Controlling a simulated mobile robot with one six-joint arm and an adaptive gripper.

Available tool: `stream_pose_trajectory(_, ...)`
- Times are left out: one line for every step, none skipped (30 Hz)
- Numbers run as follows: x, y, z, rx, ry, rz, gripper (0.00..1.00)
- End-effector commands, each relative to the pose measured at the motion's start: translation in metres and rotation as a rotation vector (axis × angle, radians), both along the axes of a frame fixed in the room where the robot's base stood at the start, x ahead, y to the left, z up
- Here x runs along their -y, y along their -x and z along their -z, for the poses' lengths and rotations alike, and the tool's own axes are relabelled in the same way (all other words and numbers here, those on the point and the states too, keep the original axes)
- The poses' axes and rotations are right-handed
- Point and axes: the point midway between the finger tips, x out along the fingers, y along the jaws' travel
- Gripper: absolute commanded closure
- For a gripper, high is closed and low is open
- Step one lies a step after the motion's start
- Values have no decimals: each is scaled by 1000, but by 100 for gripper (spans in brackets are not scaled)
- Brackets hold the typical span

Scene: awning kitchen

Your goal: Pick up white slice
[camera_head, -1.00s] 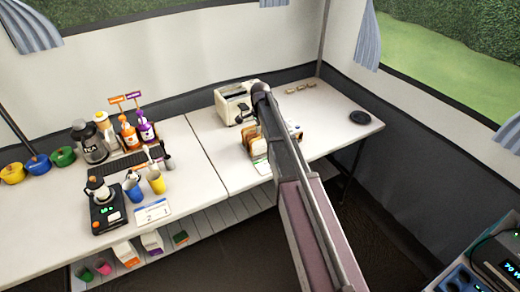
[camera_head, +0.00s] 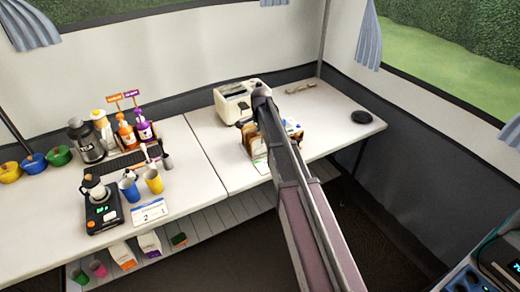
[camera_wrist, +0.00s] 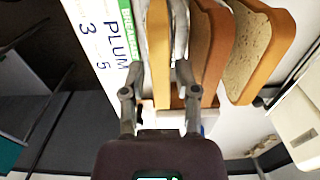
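In the wrist view, my gripper (camera_wrist: 162,20) has its two fingers on either side of a pale tan slice (camera_wrist: 158,55) standing on edge. The fingers are close to its faces; I cannot tell whether they press on it. I cannot tell for sure whether this is the white slice. To its right stand a darker brown slice (camera_wrist: 213,50) and a grainy, brown-crusted slice (camera_wrist: 257,50). In the head view, the bread slices (camera_head: 254,141) stand on the right table, partly behind my arm, which hides the gripper.
A sign reading PLUM (camera_wrist: 112,45) is close left of the fingers. A cream toaster (camera_head: 232,101) stands behind the bread. A black disc (camera_head: 360,117) lies near the table's right end, with bare tabletop around it. Cups, bottles and a scale (camera_head: 103,212) crowd the left table.

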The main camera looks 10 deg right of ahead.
Motion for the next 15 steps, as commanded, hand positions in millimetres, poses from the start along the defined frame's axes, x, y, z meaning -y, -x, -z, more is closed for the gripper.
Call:
stream_pose_trajectory(0, 0, 8, 0, 0, 0, 60)
stream_pose_trajectory(0, 0, 10, 0, 0, 0, 60)
stream_pose_trajectory(0, 0, 12, 0, 0, 0, 60)
stream_pose_trajectory(0, 0, 14, 0, 0, 0, 60)
stream_pose_trajectory(0, 0, 15, 0, 0, 0, 60)
stream_pose_trajectory(0, 0, 17, 0, 0, 0, 60)
stream_pose_trajectory(0, 0, 17, 0, 0, 0, 60)
stream_pose_trajectory(0, 0, 18, 0, 0, 0, 60)
stream_pose_trajectory(0, 0, 18, 0, 0, 0, 60)
stream_pose_trajectory(0, 0, 19, 0, 0, 0, 60)
stream_pose_trajectory(0, 0, 19, 0, 0, 0, 60)
stream_pose_trajectory(0, 0, 19, 0, 0, 0, 60)
stream_pose_trajectory(0, 0, 18, 0, 0, 0, 60)
stream_pose_trajectory(0, 0, 18, 0, 0, 0, 60)
stream_pose_trajectory(0, 0, 18, 0, 0, 0, 60)
